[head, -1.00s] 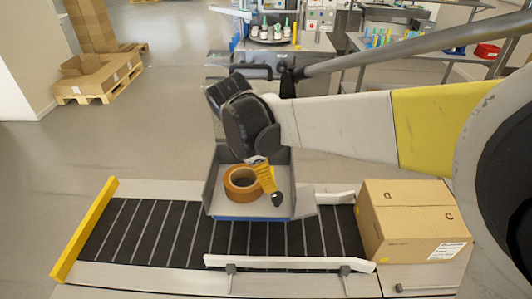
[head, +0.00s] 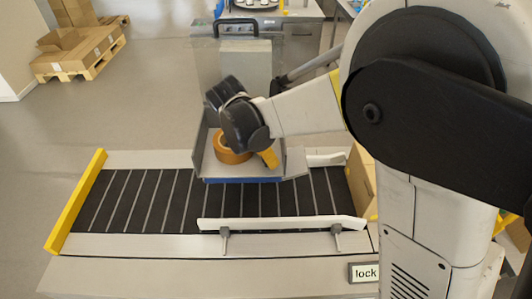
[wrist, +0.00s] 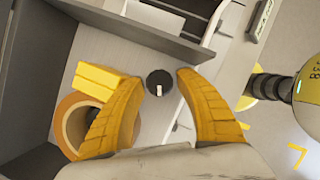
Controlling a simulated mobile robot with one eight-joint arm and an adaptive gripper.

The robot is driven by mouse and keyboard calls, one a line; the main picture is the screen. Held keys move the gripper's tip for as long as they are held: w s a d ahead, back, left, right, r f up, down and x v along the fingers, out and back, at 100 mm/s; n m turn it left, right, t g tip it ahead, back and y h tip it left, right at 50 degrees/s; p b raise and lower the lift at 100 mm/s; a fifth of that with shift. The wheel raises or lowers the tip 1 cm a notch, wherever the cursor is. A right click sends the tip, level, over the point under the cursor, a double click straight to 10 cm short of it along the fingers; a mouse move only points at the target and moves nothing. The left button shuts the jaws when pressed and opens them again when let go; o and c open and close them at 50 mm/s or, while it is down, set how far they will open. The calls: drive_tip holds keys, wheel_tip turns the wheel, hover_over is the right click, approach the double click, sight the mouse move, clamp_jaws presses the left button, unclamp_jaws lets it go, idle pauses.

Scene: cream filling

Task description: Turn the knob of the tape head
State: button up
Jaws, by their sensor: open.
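The tape head is a grey open-topped housing (head: 199,145) with a blue lower edge, above the conveyor in the head view. It holds an orange tape roll (head: 229,150), also seen at the lower left in the wrist view (wrist: 66,120). In the wrist view a round black knob (wrist: 158,83) with a small white mark stands on the grey surface. A yellow block (wrist: 97,80) lies beside it. My gripper (wrist: 155,76) is open, its yellow fingers on either side of the knob with visible gaps. In the head view my wrist hides the knob.
The black conveyor (head: 130,210) runs under the housing, with a yellow end bar (head: 75,200) and a white guide rail (head: 290,223). A cardboard box (head: 361,180) is mostly hidden behind my arm.

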clamp_jaws()
drive_tip(key=m+g, duration=0.1)
drive_tip(key=m, duration=0.1)
drive_tip(key=m+g, duration=0.1)
drive_tip(key=m, duration=0.1)
drive_tip(key=shift+w+m+h, duration=0.1)
drive_tip(key=shift+m+h, duration=0.2)
drive_tip(key=shift+m, duration=0.1)
unclamp_jaws()
